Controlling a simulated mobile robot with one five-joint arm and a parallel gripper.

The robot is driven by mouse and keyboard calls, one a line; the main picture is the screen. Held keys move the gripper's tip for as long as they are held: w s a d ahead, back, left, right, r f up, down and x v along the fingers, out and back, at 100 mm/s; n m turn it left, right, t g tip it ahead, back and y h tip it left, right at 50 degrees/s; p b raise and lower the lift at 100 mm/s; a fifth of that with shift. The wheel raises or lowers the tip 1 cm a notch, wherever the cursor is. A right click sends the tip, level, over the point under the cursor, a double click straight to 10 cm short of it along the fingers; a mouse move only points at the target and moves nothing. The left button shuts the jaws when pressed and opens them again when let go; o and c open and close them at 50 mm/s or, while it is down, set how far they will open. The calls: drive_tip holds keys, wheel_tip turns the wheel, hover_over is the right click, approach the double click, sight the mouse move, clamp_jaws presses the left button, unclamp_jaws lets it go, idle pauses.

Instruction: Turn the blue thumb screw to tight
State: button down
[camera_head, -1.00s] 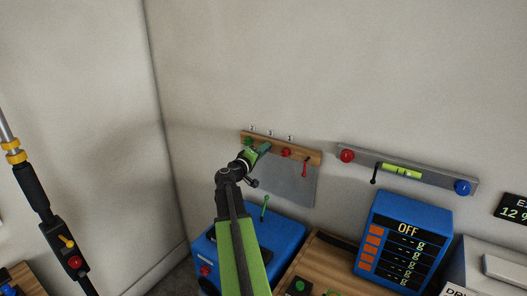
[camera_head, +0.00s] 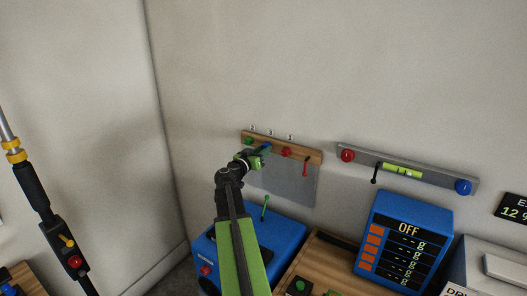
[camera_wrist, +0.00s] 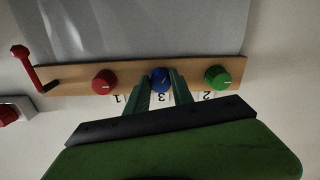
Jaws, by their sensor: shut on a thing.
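The blue thumb screw (camera_wrist: 160,79) sits on a wooden strip (camera_wrist: 60,76) on the wall, between a red knob (camera_wrist: 104,81) and a green knob (camera_wrist: 217,77). My gripper (camera_wrist: 161,84) is shut on the blue screw, one finger on each side. A pale mark shows on the screw's face. In the head view the blue screw (camera_head: 267,147) shows just past my gripper (camera_head: 262,150), partly covered by it. The wooden strip (camera_head: 312,155) slopes down to the right there. What the screw's mark points at is too small to tell.
A red lever (camera_head: 305,166) hangs at the strip's right end, and a grey sheet (camera_head: 290,183) hangs below. A grey bar with a red knob (camera_head: 347,156) and a blue knob (camera_head: 463,187) is farther right. A blue box (camera_head: 285,235) stands beneath.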

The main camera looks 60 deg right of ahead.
drive_tip(key=m, duration=1)
drive_tip(key=shift+w+m, duration=0.1)
drive_tip(key=shift+m, duration=0.5)
drive_tip(key=c, duration=1.1)
unclamp_jaws()
drive_tip(key=a, duration=1.7)
drive_tip(key=shift+a, duration=0.25)
drive_tip(key=shift+w, duration=0.15)
